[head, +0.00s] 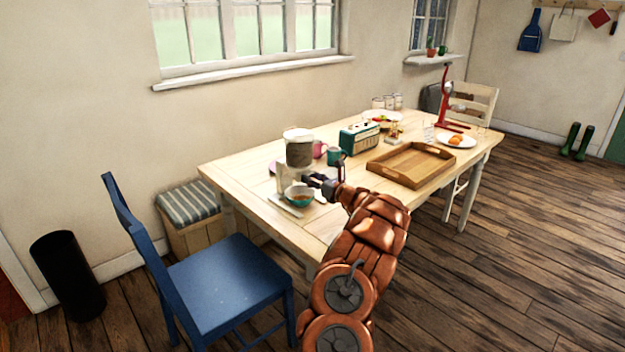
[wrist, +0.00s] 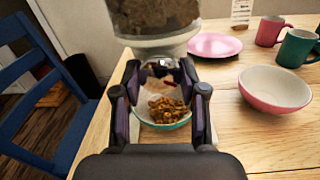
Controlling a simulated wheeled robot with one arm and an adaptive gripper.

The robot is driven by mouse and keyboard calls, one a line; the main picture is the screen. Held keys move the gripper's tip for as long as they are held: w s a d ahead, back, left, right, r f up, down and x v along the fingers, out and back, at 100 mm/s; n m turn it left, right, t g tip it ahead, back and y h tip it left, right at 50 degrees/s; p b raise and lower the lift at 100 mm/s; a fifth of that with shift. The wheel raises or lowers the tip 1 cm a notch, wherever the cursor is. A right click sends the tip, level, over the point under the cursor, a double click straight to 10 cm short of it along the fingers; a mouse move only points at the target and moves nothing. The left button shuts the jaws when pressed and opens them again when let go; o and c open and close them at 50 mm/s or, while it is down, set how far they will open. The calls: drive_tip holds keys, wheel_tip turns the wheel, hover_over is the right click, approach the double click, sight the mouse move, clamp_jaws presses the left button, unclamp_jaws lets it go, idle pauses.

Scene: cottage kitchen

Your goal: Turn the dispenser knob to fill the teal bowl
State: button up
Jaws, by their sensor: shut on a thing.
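The dispenser (head: 299,152) stands on the table at its near left end, with a clear container of greyish-brown cereal (wrist: 155,15) on top. My gripper (head: 313,180) reaches its front, just below the container. In the wrist view, my gripper (wrist: 160,76) is shut on the dispenser knob (wrist: 160,66), which is small and partly hidden between the fingertips. The teal bowl (head: 298,200) stands under the dispenser's outlet. In the wrist view the teal bowl (wrist: 163,126) shows beneath the fingers, with brown cereal pieces (wrist: 166,109) in it.
A pink-and-white bowl (wrist: 275,88) stands right of my gripper. A pink plate (wrist: 213,44), a pink mug (head: 320,149) and a teal mug (head: 335,156) are behind. A blue chair (head: 220,285) stands at the near left.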

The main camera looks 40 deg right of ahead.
drive_tip(key=o, duration=1.2)
drive_tip(key=shift+c, duration=0.2)
drive_tip(key=shift+s, duration=0.1)
drive_tip(key=s, duration=1.1)
drive_tip(key=shift+s, duration=0.35)
